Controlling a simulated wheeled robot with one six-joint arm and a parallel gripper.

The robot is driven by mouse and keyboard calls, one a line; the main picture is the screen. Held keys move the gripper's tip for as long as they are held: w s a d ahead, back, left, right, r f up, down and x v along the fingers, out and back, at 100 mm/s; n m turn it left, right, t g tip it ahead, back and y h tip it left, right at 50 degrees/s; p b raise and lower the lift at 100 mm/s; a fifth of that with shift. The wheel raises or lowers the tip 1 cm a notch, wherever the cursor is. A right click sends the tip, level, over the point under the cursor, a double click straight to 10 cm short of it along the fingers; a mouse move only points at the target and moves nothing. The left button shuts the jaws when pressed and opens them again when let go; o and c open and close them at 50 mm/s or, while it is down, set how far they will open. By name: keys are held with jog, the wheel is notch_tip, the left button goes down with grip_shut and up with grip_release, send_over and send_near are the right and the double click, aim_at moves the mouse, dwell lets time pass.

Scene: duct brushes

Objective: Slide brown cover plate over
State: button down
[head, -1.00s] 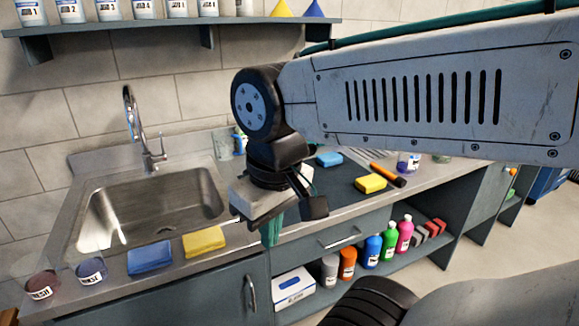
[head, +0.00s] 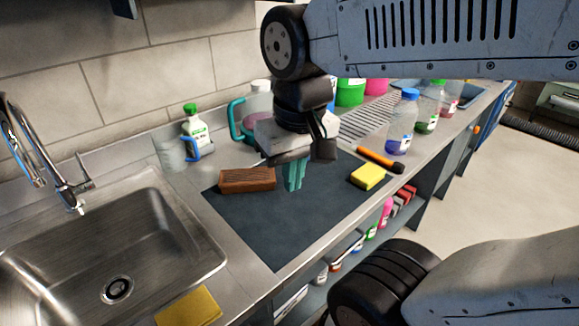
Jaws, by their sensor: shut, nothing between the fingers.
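A brown, wood-like block (head: 247,179) with a grooved front lies at the back left of the dark mat (head: 270,230). It is the only brown plate-like thing that I see. My gripper (head: 293,186) has teal fingers that are closed together and empty. It points down over the mat, to the right of the brown block and apart from it. I cannot tell exactly how high the fingertips are above the mat. Part of the mat behind the gripper is hidden.
A yellow sponge (head: 368,176) and an orange-handled brush (head: 380,159) lie on the right. A sink (head: 110,245) is on the left. Bottles, including a green-capped one (head: 194,130), stand at the back. The mat's front is clear.

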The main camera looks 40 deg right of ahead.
jog(key=w+d+f+m+g, duration=0.1)
jog(key=w+d+f+m, duration=0.4)
jog(key=w+d+m, duration=0.45)
jog(key=w+d+f+m, duration=0.6)
jog(key=w+d+m, duration=0.25)
jog(key=w, duration=0.25)
notch_tip(320, 180, down, 10)
jog(key=shift+a+r, duration=0.1)
jog(key=shift+r, duration=0.1)
jog(key=a, duration=0.3)
jog(key=shift+w+r, duration=0.25)
jog(key=shift+w, duration=0.1)
jog(key=shift+w+a, duration=0.1)
jog(key=shift+a, duration=0.4)
jog(key=shift+a, duration=0.1)
